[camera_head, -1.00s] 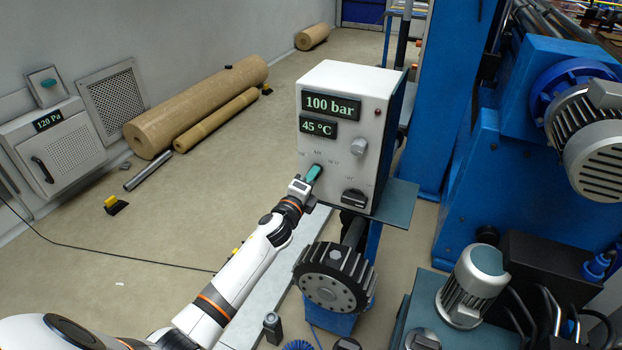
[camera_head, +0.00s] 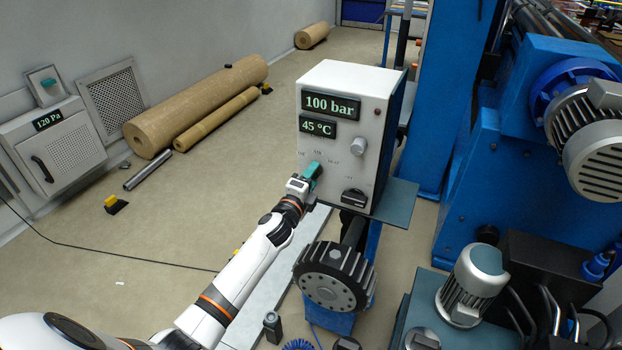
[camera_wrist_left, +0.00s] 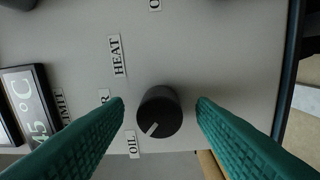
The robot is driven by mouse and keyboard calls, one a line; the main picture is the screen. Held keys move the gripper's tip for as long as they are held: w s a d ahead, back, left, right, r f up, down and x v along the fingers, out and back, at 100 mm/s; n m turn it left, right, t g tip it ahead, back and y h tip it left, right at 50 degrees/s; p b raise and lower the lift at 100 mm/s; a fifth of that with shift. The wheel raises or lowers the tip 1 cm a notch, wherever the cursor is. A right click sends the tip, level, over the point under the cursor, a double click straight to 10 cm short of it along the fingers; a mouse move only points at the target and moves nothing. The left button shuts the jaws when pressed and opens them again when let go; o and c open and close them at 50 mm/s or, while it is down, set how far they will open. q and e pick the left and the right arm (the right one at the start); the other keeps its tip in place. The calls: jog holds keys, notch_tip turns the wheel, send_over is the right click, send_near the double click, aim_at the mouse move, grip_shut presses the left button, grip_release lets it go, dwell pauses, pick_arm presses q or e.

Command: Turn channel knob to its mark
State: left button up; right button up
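The white control box (camera_head: 338,95) stands in the middle of the head view. My left gripper (camera_head: 312,169) is at the lower left of its front panel. In the left wrist view, a black round knob (camera_wrist_left: 160,112) sits between the green fingertips of my left gripper (camera_wrist_left: 159,101), with a gap on each side. Its white pointer line points to the lower left, towards the OIL label (camera_wrist_left: 132,144). A HEAT label (camera_wrist_left: 117,56) is above left of it. Another label is partly hidden by the left finger. In the head view the gripper hides this knob. My right gripper is not in view.
A grey knob (camera_head: 358,147) and a black knob (camera_head: 354,198) are on the same panel, right of my gripper. Displays read 100 bar (camera_head: 331,105) and 45 °C (camera_head: 318,127). A toothed black wheel (camera_head: 335,278) is below the box.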

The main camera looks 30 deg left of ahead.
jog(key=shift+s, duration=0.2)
pick_arm(q)
jog(key=s, duration=1.2)
jog(key=shift+d+f+p, duration=0.15)
jog(key=shift+d+p, duration=0.25)
jog(key=shift+p, duration=0.05)
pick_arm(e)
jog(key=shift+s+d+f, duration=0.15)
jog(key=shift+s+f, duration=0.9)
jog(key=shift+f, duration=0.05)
